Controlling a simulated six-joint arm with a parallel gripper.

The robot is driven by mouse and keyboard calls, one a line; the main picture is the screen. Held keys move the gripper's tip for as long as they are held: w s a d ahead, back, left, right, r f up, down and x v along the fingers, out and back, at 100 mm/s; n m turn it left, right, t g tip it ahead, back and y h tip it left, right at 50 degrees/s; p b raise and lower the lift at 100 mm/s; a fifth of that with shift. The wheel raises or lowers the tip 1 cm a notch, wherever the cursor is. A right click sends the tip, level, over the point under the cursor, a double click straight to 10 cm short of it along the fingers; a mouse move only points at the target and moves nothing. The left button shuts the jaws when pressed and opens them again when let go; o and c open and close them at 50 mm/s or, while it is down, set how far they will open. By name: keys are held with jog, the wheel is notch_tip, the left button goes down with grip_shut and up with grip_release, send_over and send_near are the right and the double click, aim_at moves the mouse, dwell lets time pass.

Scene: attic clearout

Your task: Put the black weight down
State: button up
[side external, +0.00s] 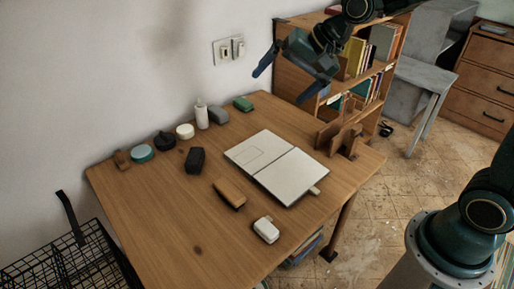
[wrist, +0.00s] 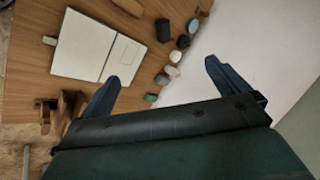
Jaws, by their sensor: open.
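Two black things stand on the wooden table (side external: 190,235), and I cannot tell for certain which is the weight. One is a squat black round piece with a raised top (side external: 165,140), in the back row near the wall; it also shows in the wrist view (wrist: 183,41). The other is a black block (side external: 195,160) just in front of that row, also in the wrist view (wrist: 163,30). Both rest on the tabletop. My gripper (side external: 287,78) is open and empty, high above the table's back right edge, apart from both; its spread fingers show in the wrist view (wrist: 161,77).
The back row also holds a teal disc (side external: 142,153), white disc (side external: 185,131), white bottle (side external: 201,116), grey piece (side external: 218,116) and green block (side external: 243,104). An open notebook (side external: 290,178) lies mid-table beside a brown block (side external: 230,192). A wooden holder (side external: 340,137) stands right.

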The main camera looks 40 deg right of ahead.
jog(key=s+d+r+n+h, duration=0.1)
jog(key=s+d+n, duration=0.2)
jog(key=s, duration=0.9)
jog(key=s+d+r+n+h, duration=0.1)
jog(key=s+n, duration=0.4)
jog(key=s, duration=0.7)
jog(key=shift+s+d+g+h, duration=0.15)
jog(key=shift+d+g+h, duration=0.25)
jog(key=shift+d+h, duration=0.5)
